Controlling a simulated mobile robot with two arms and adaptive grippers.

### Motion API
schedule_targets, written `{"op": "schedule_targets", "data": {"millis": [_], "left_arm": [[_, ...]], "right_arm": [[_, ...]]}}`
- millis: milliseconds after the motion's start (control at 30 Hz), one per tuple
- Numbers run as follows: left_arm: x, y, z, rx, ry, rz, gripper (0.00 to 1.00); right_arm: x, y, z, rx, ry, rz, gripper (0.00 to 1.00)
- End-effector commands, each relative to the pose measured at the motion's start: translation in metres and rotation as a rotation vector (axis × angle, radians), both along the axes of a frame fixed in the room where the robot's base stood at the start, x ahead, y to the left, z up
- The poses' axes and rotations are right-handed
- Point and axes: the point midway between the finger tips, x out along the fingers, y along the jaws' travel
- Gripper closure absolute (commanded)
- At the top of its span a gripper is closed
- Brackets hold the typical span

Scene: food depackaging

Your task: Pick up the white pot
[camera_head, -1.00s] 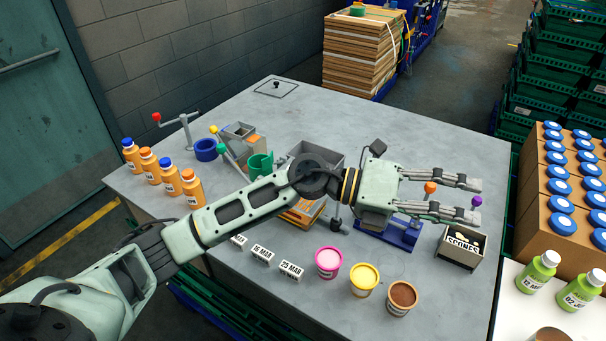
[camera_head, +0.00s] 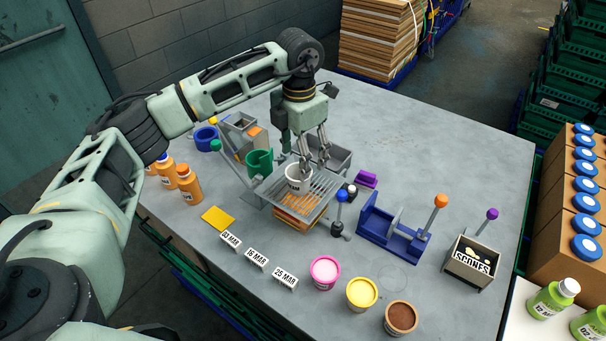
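The white pot (camera_head: 297,184) stands upright on a grey slatted rack (camera_head: 318,193) near the middle of the table. My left gripper (camera_head: 315,169) points down at the pot's right rear side. Its fingers are apart; one overlaps the pot's opening and another is to the right of the pot. Whether they touch it is unclear. My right gripper is not in view.
A green cup-shaped holder (camera_head: 259,162) is left of the pot, and a grey bin (camera_head: 334,157) is behind. A blue lever device (camera_head: 388,236) stands to the right. Pink (camera_head: 324,271), yellow (camera_head: 362,293) and brown pots (camera_head: 401,317) line the front. The table's back right is clear.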

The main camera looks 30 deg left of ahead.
Motion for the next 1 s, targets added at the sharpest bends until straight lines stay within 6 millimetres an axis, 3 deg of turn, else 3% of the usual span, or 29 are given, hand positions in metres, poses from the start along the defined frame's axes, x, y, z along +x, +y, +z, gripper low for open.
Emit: {"op": "schedule_targets", "data": {"millis": [100, 367, 467, 667, 767, 1000], "left_arm": [[-0.001, -0.001, -0.009, -0.001, 0.003, 0.000, 0.35], [-0.001, -0.002, -0.045, -0.001, 0.002, 0.000, 0.35], [-0.001, -0.003, -0.052, -0.002, 0.000, -0.002, 0.35], [-0.001, -0.003, -0.054, -0.002, -0.001, -0.002, 0.35], [-0.001, -0.003, -0.054, -0.002, -0.001, -0.002, 0.42], [-0.001, -0.003, -0.053, -0.003, -0.002, -0.002, 0.63]], "right_arm": [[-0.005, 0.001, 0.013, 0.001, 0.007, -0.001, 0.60], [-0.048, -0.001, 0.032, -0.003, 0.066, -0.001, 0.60], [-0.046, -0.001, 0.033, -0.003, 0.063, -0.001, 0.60], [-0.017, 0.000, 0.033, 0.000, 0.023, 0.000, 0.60], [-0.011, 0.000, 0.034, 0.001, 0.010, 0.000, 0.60], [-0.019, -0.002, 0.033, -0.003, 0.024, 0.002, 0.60]]}}
